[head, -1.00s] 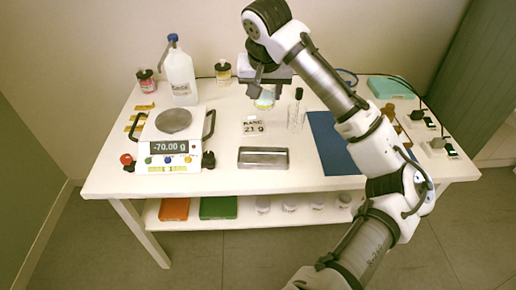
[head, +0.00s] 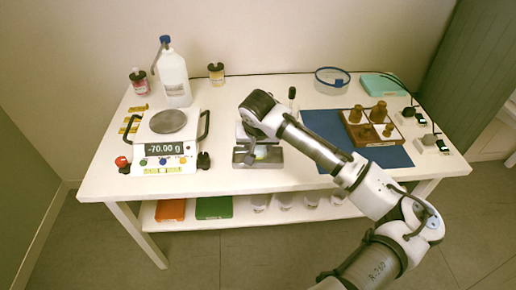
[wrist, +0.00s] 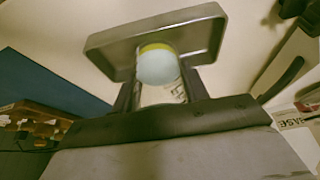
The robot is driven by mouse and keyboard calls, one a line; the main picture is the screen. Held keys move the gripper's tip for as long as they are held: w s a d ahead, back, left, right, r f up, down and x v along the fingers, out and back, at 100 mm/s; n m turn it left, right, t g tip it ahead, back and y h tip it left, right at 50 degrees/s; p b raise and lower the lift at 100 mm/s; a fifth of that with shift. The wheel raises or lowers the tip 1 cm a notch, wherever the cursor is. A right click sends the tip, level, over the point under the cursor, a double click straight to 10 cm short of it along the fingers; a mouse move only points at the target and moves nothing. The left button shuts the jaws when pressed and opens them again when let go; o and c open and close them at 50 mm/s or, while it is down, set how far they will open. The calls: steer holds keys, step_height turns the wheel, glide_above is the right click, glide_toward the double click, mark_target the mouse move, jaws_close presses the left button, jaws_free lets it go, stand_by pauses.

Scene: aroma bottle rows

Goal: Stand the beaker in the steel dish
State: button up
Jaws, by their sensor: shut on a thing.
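The beaker shows in the wrist view (wrist: 160,75) as a small vessel with a pale blue round face, a yellow edge and a printed label. My gripper (wrist: 160,95) is shut on it, one finger on each side. The steel dish (wrist: 112,50) is a shallow rectangular tray just beyond the beaker, which overlaps it in that view. In the head view, my gripper (head: 258,154) is over the steel dish (head: 240,160) and hides part of it. Only a yellowish bit of the beaker shows there. I cannot tell whether the beaker touches the dish.
A balance (head: 165,148) reading -70.00 g stands left of the dish. A blue mat (head: 395,157) with a wooden tray of brown bottles lies right. A black-topped item (head: 292,93) stands behind my arm. A BASE card (wrist: 294,120) shows in the wrist view.

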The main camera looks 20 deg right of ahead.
steer(key=shift+f, duration=0.95)
steer(key=shift+f, duration=0.15)
steer(key=o, duration=1)
